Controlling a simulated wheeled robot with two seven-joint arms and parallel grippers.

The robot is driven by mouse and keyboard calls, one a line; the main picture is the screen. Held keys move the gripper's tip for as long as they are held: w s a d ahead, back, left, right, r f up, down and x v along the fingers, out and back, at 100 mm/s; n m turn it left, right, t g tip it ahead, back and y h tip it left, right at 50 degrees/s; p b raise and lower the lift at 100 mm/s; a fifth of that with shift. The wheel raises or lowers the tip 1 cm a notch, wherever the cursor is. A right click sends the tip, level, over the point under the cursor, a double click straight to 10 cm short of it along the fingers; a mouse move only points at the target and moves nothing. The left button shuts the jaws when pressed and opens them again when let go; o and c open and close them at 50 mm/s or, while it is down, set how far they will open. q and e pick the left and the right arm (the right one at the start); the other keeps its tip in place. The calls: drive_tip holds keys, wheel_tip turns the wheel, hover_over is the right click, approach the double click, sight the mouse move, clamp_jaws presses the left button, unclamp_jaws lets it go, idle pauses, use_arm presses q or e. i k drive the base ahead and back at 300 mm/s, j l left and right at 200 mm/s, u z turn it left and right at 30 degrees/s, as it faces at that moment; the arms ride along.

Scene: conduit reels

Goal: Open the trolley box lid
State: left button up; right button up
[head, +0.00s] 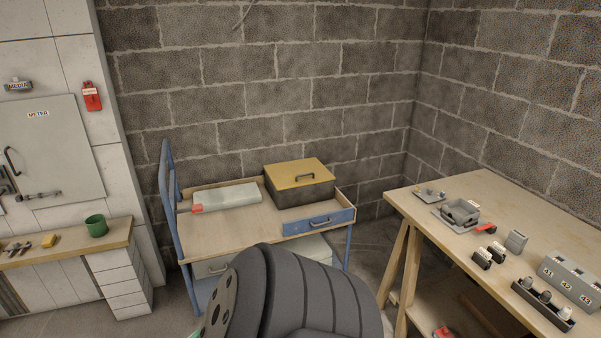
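The trolley box (285,190) is dark grey and stands on the back right of the blue-framed trolley's wooden top (235,223). Neither of my grippers shows in the head view. A large dark ribbed part of my own body covers the bottom middle and hides part of the trolley's front and lower shelf.
The right workbench (465,190) holds several parts. The left ledge (68,246) holds a green cup (96,226). A block wall stands close behind the trolley.

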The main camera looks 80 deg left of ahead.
sight(284, 175)
drive_tip(key=u, duration=2.7)
drive_tip(key=i+l, duration=0.15)
drive_tip(key=i, duration=0.25)
drive_tip(key=i+l, duration=0.15)
drive_tip(key=i, duration=0.25)
drive_tip(key=i+l+u, duration=0.1)
drive_tip(key=i, duration=0.35)
